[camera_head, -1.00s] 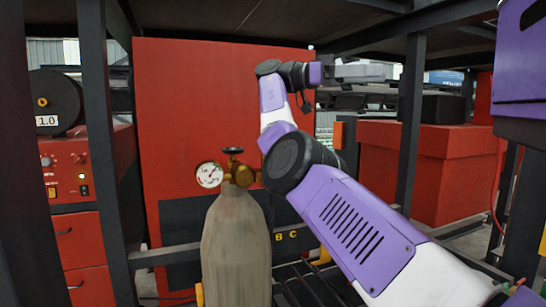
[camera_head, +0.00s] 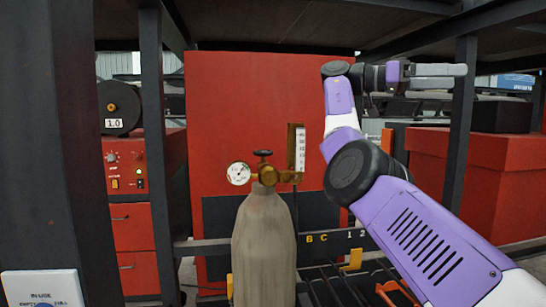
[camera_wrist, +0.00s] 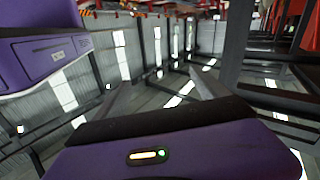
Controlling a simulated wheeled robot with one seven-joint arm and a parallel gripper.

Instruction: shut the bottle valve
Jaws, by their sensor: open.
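The grey gas bottle (camera_head: 264,255) stands upright left of centre in the head view. On top sits a brass valve body (camera_head: 268,177) with a small dark handwheel (camera_head: 262,153) above it. A round white gauge (camera_head: 238,173) is on its left and an upright flow meter (camera_head: 297,147) on its right. My gripper (camera_head: 464,71) is up and well to the right of the valve, pointing right, apart from everything. In the wrist view its two grey fingers (camera_wrist: 162,92) stand apart with nothing between them. The bottle and valve do not show there.
A red panel (camera_head: 240,90) stands behind the bottle. Dark posts (camera_head: 163,150) and an overhead shelf (camera_head: 290,22) frame the space. A red control box (camera_head: 127,165) is at left, a red cabinet (camera_head: 480,180) at right. A white sign (camera_head: 42,288) is at lower left. Racks lie right of the bottle.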

